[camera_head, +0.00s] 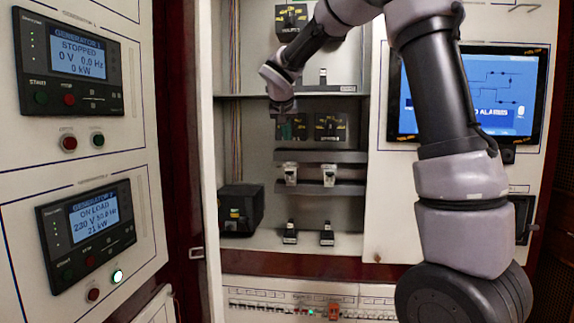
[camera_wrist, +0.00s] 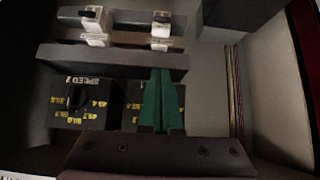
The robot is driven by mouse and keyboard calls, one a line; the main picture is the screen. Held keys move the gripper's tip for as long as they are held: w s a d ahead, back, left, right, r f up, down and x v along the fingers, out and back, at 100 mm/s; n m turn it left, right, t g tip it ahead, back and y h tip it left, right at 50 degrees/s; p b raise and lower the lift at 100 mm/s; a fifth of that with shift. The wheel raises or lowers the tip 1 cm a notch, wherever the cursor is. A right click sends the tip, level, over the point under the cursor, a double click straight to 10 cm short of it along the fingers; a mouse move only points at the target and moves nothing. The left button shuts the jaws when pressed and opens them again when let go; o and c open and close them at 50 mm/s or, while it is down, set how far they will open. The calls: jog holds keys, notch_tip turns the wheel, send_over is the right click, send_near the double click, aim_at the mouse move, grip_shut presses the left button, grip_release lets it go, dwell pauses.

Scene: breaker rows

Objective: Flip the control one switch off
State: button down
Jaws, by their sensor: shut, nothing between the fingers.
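My gripper (camera_head: 285,115) is in front of the left speed dial plate (camera_head: 298,128) inside the open cabinet. In the wrist view its green fingers (camera_wrist: 162,75) are shut and empty, covering much of that plate. Below the dials in the head view, two switches with pale levers stand side by side, the left one (camera_head: 290,175) and the right one (camera_head: 328,176). They show at the top of the wrist view, left one (camera_wrist: 160,32) and right one (camera_wrist: 95,27). The fingertips appear apart from both. No label reading control one is legible.
A dark ledge (camera_wrist: 110,60) lies between dials and pale switches. The right dial (camera_wrist: 77,97) sits beside my fingers. Two more switches (camera_head: 290,233) (camera_head: 327,234) are lower down. A black box (camera_head: 240,209) stands at lower left. Cables (camera_wrist: 237,90) run along the cabinet side.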

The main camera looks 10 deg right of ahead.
send_over(289, 173)
jog(key=w, duration=0.2)
jog(key=f, duration=0.7)
jog(key=shift+d+f, duration=0.3)
jog(key=shift+d, duration=0.05)
jog(key=shift+s+a+f, duration=0.2)
jog(key=shift+s+f, duration=0.3)
jog(key=shift+s+a+f, duration=0.15)
jog(key=shift+s+f, duration=0.55)
jog(key=shift+f, duration=0.3)
jog(key=shift+s+a+f, duration=0.15)
jog(key=shift+s+f, duration=0.15)
jog(key=shift+s, duration=0.05)
jog(key=shift+s+a+f, duration=0.2)
jog(key=shift+s+f, duration=0.25)
jog(key=shift+f, duration=0.05)
jog(key=shift+s+a+f, duration=0.1)
jog(key=shift+s+f, duration=0.15)
jog(key=shift+f, duration=0.25)
jog(key=shift+s+f, duration=0.2)
jog(key=shift+f, duration=0.3)
jog(key=shift+r, duration=0.15)
